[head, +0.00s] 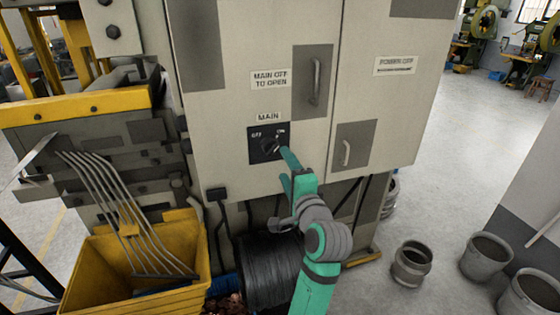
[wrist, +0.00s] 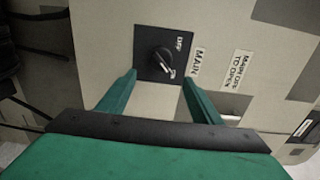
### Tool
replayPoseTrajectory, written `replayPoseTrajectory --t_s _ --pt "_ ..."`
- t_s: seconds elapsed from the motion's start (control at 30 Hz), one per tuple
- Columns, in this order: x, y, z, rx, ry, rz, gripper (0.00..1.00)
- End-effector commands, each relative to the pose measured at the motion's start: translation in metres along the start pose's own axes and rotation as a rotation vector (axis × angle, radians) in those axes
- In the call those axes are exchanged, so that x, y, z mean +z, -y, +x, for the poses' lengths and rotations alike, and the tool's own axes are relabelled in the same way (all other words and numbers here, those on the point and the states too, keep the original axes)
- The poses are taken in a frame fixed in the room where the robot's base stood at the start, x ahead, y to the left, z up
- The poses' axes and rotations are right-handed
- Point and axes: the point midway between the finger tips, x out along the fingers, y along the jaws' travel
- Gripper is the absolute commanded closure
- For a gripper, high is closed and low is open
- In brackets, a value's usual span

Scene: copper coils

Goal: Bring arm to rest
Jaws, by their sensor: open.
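My green arm reaches up to the grey cabinet in the head view. My gripper (wrist: 160,92) is open in the wrist view, its two green fingers apart with nothing between them. It also shows in the head view (head: 286,165), just below and right of the black MAIN switch (head: 266,143). In the wrist view the switch knob (wrist: 163,61) lies ahead, between the lines of the two fingers. I cannot tell whether a fingertip touches the switch plate.
The cabinet (head: 230,60) has two doors with handles (head: 347,152). A yellow bin (head: 135,270) with bent metal rods is at lower left. A black wire coil (head: 268,272) is below the cabinet. Grey pots (head: 411,264) stand at right. Floor behind them is clear.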

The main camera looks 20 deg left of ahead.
Motion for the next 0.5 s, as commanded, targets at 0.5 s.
replayPoseTrajectory --t_s 0.5 --pt "-0.0004 -0.0026 -0.0109 0.003 -0.002 -0.002 0.41"
